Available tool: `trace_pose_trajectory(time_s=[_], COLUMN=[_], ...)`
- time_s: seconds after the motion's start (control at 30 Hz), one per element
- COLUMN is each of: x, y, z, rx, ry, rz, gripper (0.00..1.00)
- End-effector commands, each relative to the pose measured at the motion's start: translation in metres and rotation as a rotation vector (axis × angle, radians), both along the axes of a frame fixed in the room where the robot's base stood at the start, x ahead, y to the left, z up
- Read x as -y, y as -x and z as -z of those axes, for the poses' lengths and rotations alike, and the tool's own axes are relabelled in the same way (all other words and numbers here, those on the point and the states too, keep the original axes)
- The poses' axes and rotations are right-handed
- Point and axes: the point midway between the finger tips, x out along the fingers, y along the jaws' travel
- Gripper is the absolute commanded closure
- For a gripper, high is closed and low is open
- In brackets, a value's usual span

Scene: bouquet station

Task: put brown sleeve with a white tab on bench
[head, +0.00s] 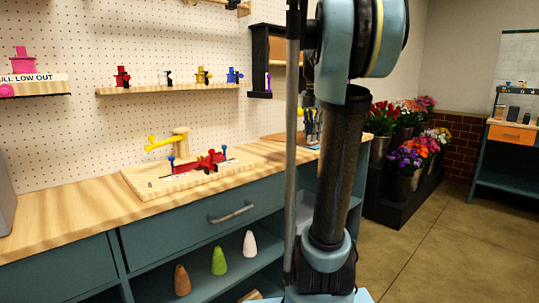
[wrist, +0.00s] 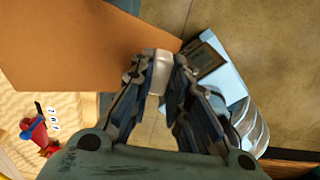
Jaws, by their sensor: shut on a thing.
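The brown sleeve (wrist: 95,45) fills the upper left of the wrist view as a broad flat face. Its white tab (wrist: 161,66) sits at the sleeve's edge, between my fingertips. My gripper (wrist: 160,82) is shut on that tab. The bench (head: 60,218) has a pale wooden top and dark teal drawers, and runs along the wall in the head view. In the head view my own arm covers much of the right end of the bench, and I cannot clearly make out the sleeve there.
A wooden board (head: 140,184) with red, blue and yellow fittings (head: 205,160) stands on the bench; red and blue parts also show in the wrist view (wrist: 38,135). The bench top left of the board is clear. Small cones (head: 218,261) stand on the lower shelf. Flower buckets (head: 408,185) stand right.

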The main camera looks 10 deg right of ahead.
Motion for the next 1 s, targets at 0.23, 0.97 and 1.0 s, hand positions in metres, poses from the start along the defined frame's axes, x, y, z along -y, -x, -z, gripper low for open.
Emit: trace_pose_trajectory(time_s=[0.23, 0.97, 1.0], x=[-0.009, -0.051, -0.050], y=[-0.036, -0.157, -0.157], z=[-0.004, 0.018, 0.025], rx=[0.001, 0.002, 0.002], ry=[-0.001, -0.003, -0.003], rz=[-0.004, 0.000, 0.000], gripper=[1.00, 1.00, 1.00])
